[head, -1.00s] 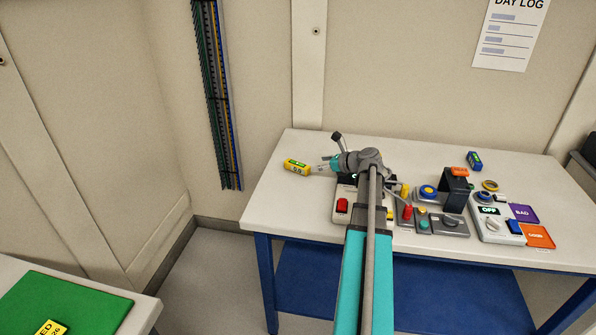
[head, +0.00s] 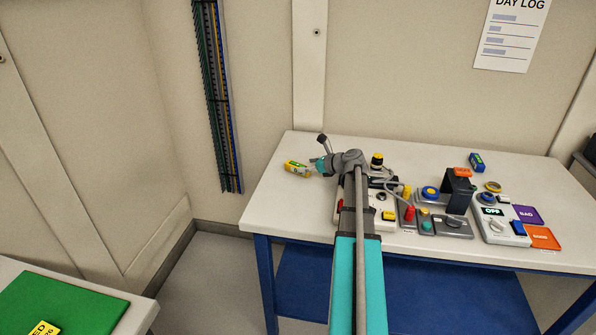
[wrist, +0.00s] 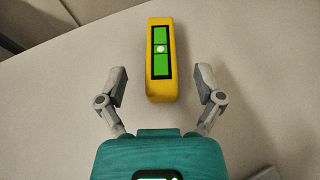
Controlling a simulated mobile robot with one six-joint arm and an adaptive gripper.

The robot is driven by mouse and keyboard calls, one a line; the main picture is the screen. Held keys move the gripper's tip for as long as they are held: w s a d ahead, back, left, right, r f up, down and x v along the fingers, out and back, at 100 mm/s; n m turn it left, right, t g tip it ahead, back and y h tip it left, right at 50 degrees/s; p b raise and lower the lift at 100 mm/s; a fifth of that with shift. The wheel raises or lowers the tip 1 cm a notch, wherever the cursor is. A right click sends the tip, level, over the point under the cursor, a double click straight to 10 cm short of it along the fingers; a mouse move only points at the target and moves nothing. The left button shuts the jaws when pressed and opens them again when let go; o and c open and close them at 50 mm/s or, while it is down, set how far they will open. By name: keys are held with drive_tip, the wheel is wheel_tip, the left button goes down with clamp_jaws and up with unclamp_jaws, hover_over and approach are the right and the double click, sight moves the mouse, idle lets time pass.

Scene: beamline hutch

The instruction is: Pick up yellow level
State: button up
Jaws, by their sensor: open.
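The yellow level (head: 298,168) lies on the white table near its left back edge, a yellow block with a green window on top. In the wrist view the yellow level (wrist: 161,85) points away from me, its near end between my fingertips. My gripper (wrist: 160,87) is open, one finger on each side of the level with a gap on both sides. In the head view my gripper (head: 316,165) is just right of the level. I cannot tell how high the fingers are above the table.
Control boxes with buttons and knobs (head: 454,226) stand on the table to the right. A blue block (head: 477,161), a purple card (head: 527,216) and an orange card (head: 543,237) lie farther right. The table (head: 285,205) is clear in front of the level.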

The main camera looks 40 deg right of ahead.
sight(299, 165)
drive_tip(key=shift+b+x, duration=0.65)
drive_tip(key=shift+x, duration=1.35)
clamp_jaws()
